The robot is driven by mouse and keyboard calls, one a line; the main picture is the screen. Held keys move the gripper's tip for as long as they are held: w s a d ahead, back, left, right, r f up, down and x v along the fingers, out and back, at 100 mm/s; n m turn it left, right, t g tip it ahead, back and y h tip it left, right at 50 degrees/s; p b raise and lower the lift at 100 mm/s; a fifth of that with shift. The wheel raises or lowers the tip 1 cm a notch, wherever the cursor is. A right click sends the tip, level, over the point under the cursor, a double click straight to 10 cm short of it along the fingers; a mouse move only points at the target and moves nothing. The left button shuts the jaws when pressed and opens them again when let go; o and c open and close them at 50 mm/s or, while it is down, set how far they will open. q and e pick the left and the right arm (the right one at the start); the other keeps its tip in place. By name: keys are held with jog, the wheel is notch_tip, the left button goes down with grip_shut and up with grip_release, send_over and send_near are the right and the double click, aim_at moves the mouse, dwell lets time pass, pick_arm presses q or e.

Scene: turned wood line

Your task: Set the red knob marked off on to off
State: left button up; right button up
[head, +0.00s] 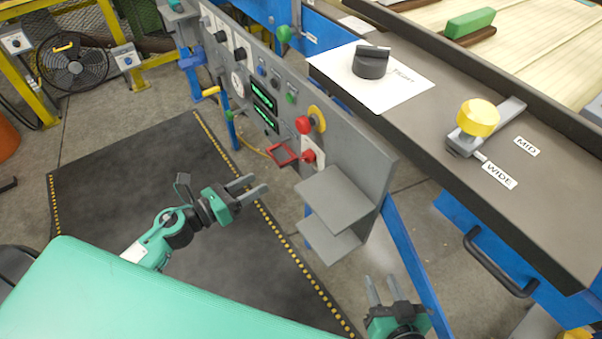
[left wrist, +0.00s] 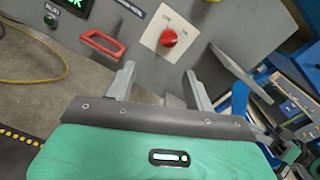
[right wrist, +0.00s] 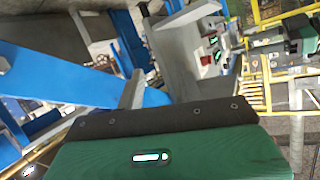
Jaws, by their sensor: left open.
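The red knob (left wrist: 168,38) sits on a white square plate with small markings on the grey control panel. In the head view the red knob (head: 309,156) is on the panel's lower right, above the grey shelf. My left gripper (head: 256,185) is open and empty, left of the knob and apart from it. In the left wrist view its two fingers (left wrist: 160,85) point toward the panel, with the knob beyond and between them. My right gripper (head: 386,284) is low at the bottom right, its fingers apart and empty, away from the panel.
A red square frame (head: 282,154) sticks out just left of the knob. A red mushroom button on a yellow ring (head: 317,118) is above it. A grey two-level shelf (head: 335,200) juts out below right. The dark floor mat (head: 120,190) is clear.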

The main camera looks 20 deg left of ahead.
aim_at(302, 160)
pick_arm(q)
jog(key=shift+m+h, duration=0.3)
jog(key=shift+m, duration=0.4)
jog(key=x, duration=0.4)
jog(key=p+x, duration=0.1)
jog(key=x, duration=0.3)
jog(key=r+p+x, duration=0.1)
jog(key=x, duration=0.3)
jog(key=shift+s+d, duration=0.1)
jog(key=shift+d, duration=0.4)
jog(key=shift+w+d+f, duration=0.1)
jog(key=shift+w+d, duration=0.4)
jog(key=shift+w, duration=0.05)
pick_arm(e)
jog(key=shift+s+d+r+g+h, duration=0.15)
jog(key=shift+d+g+h, duration=0.3)
jog(key=shift+d+g, duration=0.45)
jog(key=shift+s+d+r+g+h, duration=0.15)
jog(key=shift+d+g+h, duration=0.4)
jog(key=shift+d, duration=0.55)
pick_arm(q)
jog(key=c, duration=1)
